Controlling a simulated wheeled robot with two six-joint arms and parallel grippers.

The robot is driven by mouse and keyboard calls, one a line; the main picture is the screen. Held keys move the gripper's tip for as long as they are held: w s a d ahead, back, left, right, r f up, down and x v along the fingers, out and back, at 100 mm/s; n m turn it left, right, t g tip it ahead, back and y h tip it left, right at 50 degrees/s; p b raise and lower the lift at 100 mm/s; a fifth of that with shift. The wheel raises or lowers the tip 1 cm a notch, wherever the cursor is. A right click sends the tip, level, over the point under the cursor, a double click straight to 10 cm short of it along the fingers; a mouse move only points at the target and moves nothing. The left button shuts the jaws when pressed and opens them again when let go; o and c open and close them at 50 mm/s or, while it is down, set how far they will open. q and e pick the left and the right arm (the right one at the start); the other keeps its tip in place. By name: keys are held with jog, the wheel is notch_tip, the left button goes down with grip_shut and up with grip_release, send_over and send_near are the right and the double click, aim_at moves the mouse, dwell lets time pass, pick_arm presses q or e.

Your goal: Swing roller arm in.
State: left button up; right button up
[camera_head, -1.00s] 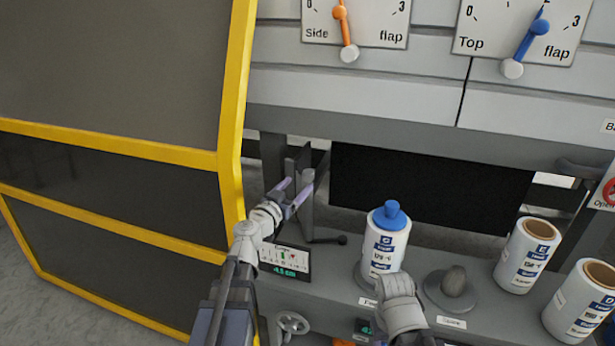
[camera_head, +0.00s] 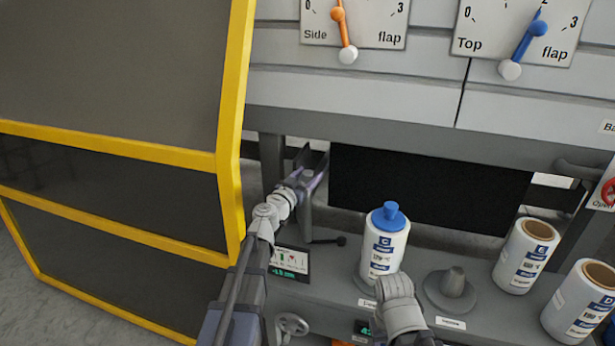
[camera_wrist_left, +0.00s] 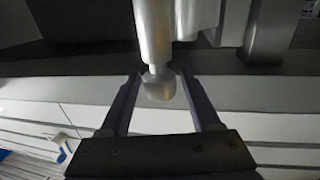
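The roller arm is a grey metal cylinder with a rounded end (camera_wrist_left: 158,84), seen in the left wrist view. In the head view it stands by the dark opening, mostly hidden behind my left gripper (camera_head: 309,168). In the left wrist view my left gripper (camera_wrist_left: 160,100) is open, with one purple-grey finger on each side of the rounded end. A gap shows between the end and each finger, so it is not clamped.
A yellow-framed guard door (camera_head: 232,150) stands close left of my left arm. A blue-topped label roll (camera_head: 384,250), a bare spindle (camera_head: 453,285) and rolls (camera_head: 527,256) (camera_head: 585,300) stand on the grey ledge. A small display (camera_head: 289,262) sits below the gripper.

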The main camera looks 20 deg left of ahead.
pick_arm(q)
grip_shut()
dwell(1.1)
